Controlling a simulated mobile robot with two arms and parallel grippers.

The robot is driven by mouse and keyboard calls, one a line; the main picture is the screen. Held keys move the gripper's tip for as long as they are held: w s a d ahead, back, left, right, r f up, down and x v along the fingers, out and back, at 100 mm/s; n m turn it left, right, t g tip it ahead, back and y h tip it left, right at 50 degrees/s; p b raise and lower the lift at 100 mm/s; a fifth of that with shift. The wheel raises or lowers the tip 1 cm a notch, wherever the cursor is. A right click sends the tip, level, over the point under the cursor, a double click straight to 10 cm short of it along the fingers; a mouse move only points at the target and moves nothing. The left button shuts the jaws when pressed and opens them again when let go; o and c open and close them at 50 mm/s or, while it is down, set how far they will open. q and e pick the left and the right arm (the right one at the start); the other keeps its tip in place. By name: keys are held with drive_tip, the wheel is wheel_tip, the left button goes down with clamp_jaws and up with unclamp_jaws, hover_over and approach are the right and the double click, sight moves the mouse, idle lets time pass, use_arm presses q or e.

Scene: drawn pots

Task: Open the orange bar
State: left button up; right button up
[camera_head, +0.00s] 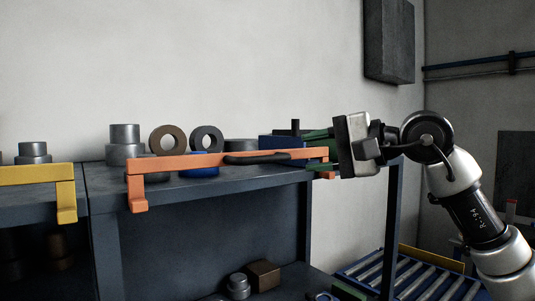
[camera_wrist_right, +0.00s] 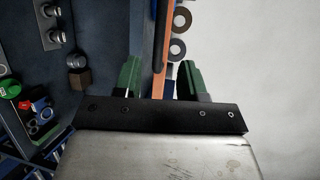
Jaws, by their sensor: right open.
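The orange bar (camera_head: 215,159) runs across the front of the dark shelf unit in the head view, with a bent end at its left and a dark grip along its middle. My right gripper (camera_head: 308,151) is open at the bar's right end, with one green finger above the bar and one below. In the right wrist view the orange bar (camera_wrist_right: 161,45) runs between the two open green fingers of my right gripper (camera_wrist_right: 159,70); I cannot tell whether they touch it. My left gripper is not in view.
A yellow bar (camera_head: 35,175) crosses the neighbouring shelf at left. Grey cylinders (camera_head: 123,145) and upright rings (camera_head: 167,139) stand on the shelf top behind the orange bar. A brown block (camera_head: 263,275) lies below. A roller conveyor (camera_head: 420,280) stands at lower right.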

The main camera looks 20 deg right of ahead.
sight(271, 159)
drive_tip(key=p+x, duration=0.3)
drive_tip(key=x, duration=0.6)
drive_tip(key=shift+r+p, duration=0.1)
drive_tip(key=shift+p, duration=0.2)
drive_tip(key=shift+w+a+f, duration=0.2)
drive_tip(key=shift+w+a, duration=0.1)
drive_tip(key=shift+w, duration=0.05)
clamp_jaws()
